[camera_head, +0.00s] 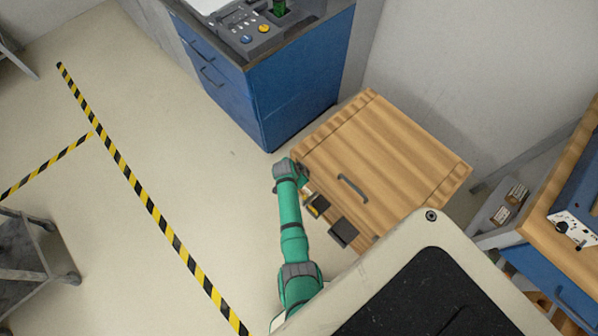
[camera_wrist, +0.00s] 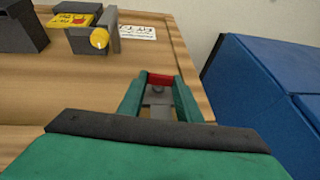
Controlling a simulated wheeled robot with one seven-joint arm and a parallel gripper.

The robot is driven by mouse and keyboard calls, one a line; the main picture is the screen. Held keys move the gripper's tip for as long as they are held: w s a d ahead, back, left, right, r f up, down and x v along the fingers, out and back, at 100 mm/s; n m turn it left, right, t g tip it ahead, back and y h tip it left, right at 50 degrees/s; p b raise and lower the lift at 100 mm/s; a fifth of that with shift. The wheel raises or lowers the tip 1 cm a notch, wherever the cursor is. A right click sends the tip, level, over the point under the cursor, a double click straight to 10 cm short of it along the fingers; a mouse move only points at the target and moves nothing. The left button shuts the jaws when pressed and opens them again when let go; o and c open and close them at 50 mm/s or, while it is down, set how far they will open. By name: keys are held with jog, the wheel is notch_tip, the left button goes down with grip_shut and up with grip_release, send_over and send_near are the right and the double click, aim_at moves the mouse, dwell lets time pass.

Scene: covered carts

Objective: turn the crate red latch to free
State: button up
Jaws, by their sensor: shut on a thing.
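The wooden crate (camera_head: 405,150) has a plank lid with a dark handle (camera_head: 352,187) in the head view. Its side face (camera_wrist: 85,95) fills much of the wrist view. The red latch (camera_wrist: 160,79) shows as a small red bar above a grey metal part. My gripper (camera_wrist: 160,92) is shut on the red latch, one green finger on each side. Part of the latch is hidden between the fingers. In the head view my arm reaches along the crate's left side, and the latch is not visible there.
On the same crate face sit a yellow knob (camera_wrist: 99,38) with a yellow label, a dark box (camera_wrist: 22,28) and a white label (camera_wrist: 137,32). A blue cabinet (camera_head: 300,90) stands close behind the crate. Open floor (camera_head: 190,190) lies to the left.

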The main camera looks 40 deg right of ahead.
jog(key=shift+w+a, duration=0.1)
jog(key=o, duration=1)
jog(key=shift+d, duration=0.2)
jog(key=shift+o, duration=0.2)
jog(key=shift+a, duration=0.15)
jog(key=shift+a, duration=0.1)
jog(key=shift+r, duration=0.1)
jog(key=v, duration=1)
jog(key=shift+r, duration=0.3)
jog(key=shift+a+f, duration=0.1)
